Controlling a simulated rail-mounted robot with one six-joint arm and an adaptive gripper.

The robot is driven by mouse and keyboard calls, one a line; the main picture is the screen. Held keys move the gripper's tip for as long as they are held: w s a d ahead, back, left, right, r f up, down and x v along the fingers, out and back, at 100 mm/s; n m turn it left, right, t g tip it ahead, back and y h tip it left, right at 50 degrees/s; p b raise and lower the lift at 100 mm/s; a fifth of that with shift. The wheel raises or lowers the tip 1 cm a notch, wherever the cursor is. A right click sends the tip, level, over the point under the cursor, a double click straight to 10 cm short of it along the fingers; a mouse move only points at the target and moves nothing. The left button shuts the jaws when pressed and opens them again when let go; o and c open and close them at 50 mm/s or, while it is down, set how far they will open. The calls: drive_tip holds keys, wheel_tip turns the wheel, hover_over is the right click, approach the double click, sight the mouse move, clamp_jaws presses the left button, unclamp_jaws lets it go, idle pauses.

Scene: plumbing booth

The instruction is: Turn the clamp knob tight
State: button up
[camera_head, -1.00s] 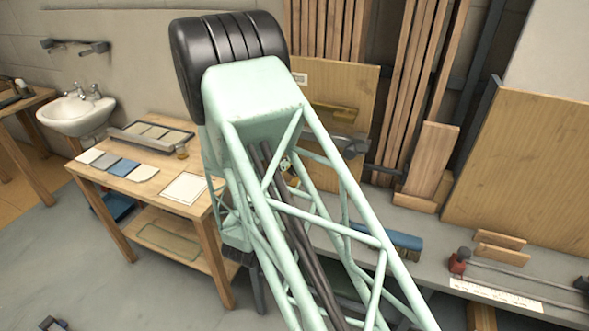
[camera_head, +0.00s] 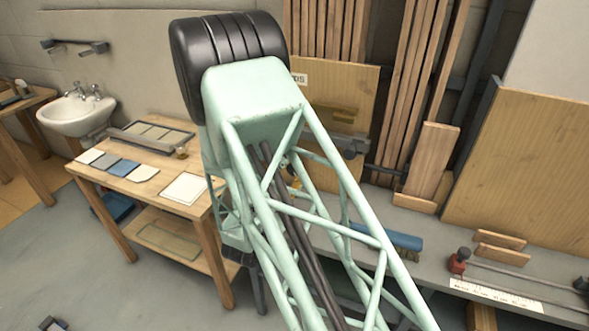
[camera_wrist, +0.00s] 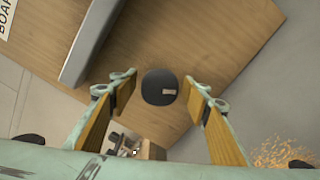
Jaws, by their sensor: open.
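The clamp knob (camera_wrist: 158,89) is a round black cap with a small pale label, seen from above in the wrist view. It appears in the gap between the fingertips of my gripper (camera_wrist: 160,84), with visible room on both sides. My gripper is open, with a tan pad on each finger. I cannot tell how far the fingertips are above the knob or whether they reach down beside it. In the head view my arm hides the knob and nearly all of the gripper.
A long grey bar (camera_wrist: 92,42) lies beside the knob on a wooden board (camera_wrist: 205,45). In the head view, a bar clamp with a red end (camera_head: 459,261) and a blue brush (camera_head: 400,240) lie on the grey bench (camera_head: 425,262). A wooden table (camera_head: 150,205) stands left.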

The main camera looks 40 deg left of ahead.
drive_tip(key=shift+s, duration=0.1)
drive_tip(key=v, duration=1.1)
drive_tip(key=shift+s, duration=0.35)
drive_tip(key=shift+d, duration=0.15)
drive_tip(key=shift+w+r+n+p, duration=0.1)
drive_tip(key=shift+n+p, duration=0.2)
